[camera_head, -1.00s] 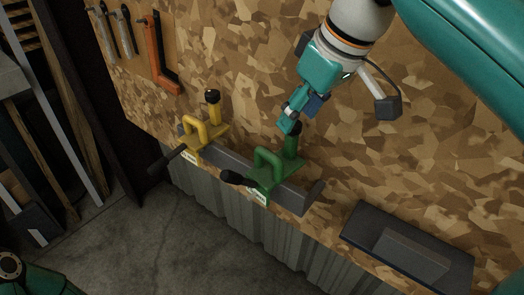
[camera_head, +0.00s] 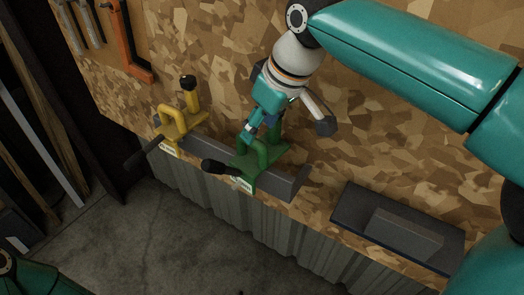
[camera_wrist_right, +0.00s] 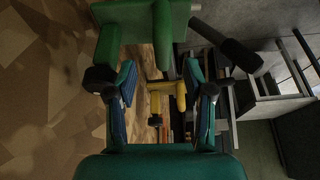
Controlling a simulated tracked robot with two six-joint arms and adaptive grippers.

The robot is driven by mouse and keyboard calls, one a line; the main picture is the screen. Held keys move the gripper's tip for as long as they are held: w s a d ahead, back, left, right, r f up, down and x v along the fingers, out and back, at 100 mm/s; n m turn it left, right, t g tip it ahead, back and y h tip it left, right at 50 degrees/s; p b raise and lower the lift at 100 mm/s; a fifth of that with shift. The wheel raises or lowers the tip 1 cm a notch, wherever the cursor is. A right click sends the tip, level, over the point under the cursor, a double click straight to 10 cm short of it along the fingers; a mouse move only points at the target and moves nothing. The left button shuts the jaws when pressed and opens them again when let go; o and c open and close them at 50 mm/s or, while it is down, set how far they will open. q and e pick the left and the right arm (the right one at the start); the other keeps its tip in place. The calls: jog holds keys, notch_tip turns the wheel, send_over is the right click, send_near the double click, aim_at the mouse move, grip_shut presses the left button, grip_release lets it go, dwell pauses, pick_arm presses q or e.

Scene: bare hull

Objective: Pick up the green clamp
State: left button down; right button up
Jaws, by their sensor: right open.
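The green clamp (camera_head: 268,155) sits on a grey rail along the bench edge, with its black handle pointing left. My right gripper (camera_head: 251,131) is close to it, by its upright post and loop, and partly hides them. In the right wrist view, the green clamp (camera_wrist_right: 145,18) fills the top. The right gripper (camera_wrist_right: 164,85) is open there, its two fingers apart. I cannot tell whether either finger touches the clamp. My left gripper is not in view.
A yellow clamp (camera_head: 182,121) stands to the left on the same grey rail (camera_head: 215,153). It also shows between the fingers in the right wrist view (camera_wrist_right: 163,87). A dark tray with a grey block (camera_head: 403,232) lies at the right. An orange tool (camera_head: 128,45) hangs at upper left.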

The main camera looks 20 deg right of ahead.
send_over(252, 160)
jog(key=f, duration=0.4)
jog(key=shift+w+d+f, duration=0.15)
jog(key=shift+w+f, duration=0.05)
jog(key=shift+f, duration=0.1)
jog(key=shift+c, duration=0.2)
grip_shut()
jog(key=shift+r, duration=0.15)
